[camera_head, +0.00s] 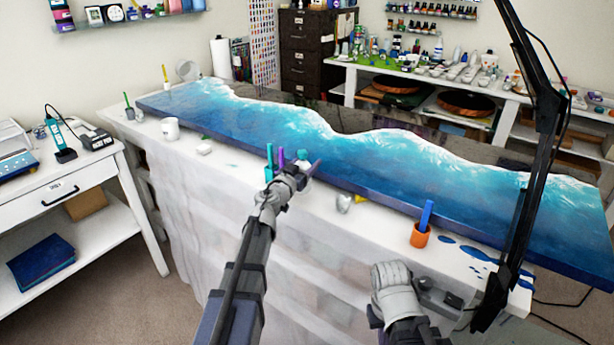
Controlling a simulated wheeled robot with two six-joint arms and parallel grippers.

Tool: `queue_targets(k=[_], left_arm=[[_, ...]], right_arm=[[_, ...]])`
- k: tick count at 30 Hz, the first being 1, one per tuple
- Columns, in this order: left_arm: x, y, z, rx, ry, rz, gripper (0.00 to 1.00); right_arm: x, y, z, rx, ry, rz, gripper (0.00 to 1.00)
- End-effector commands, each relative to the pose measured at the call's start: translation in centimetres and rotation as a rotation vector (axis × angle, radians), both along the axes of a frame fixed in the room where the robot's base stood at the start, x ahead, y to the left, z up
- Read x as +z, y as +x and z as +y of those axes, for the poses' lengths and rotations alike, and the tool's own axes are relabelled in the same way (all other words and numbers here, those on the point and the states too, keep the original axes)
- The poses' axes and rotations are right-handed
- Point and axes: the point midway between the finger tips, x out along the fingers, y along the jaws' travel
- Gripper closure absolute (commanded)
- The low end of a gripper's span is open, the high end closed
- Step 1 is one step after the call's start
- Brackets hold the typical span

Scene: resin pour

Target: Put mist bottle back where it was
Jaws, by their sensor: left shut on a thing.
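My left gripper (296,178) reaches over the front edge of the long white-covered table (195,180), close to the blue and white resin panel (340,150). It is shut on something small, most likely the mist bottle. The gripper hides most of it, so its shape and tilt cannot be made out. Thin green and purple upright pieces (270,155) show just beside the gripper. My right gripper (391,275) is low in front of the table, by its front edge.
An orange cup (420,236) with a blue stick stands right of centre, near blue spills (462,250). A black lamp arm (530,180) crosses the right side.

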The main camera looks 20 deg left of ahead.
Motion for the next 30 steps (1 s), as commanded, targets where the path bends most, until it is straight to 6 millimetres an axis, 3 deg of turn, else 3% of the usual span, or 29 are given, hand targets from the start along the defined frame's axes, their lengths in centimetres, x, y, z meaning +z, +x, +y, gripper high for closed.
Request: queue_targets(k=[7,20,21,28,30], left_arm=[[-3.4,0.0,0.0,0.000,0.000,0.000,1.00],[-3.7,0.0,0.0,0.000,0.000,0.000,1.00],[-3.6,0.0,0.0,0.000,0.000,0.000,0.35],[-3.5,0.0,0.0,0.000,0.000,0.000,0.09],[-3.5,0.0,0.0,0.000,0.000,0.000,0.08]], right_arm=[[-3.4,0.0,0.0,0.000,0.000,0.000,1.00],[-3.7,0.0,0.0,0.000,0.000,0.000,1.00],[-3.6,0.0,0.0,0.000,0.000,0.000,1.00],[-3.5,0.0,0.0,0.000,0.000,0.000,1.00],[-3.5,0.0,0.0,0.000,0.000,0.000,1.00]])
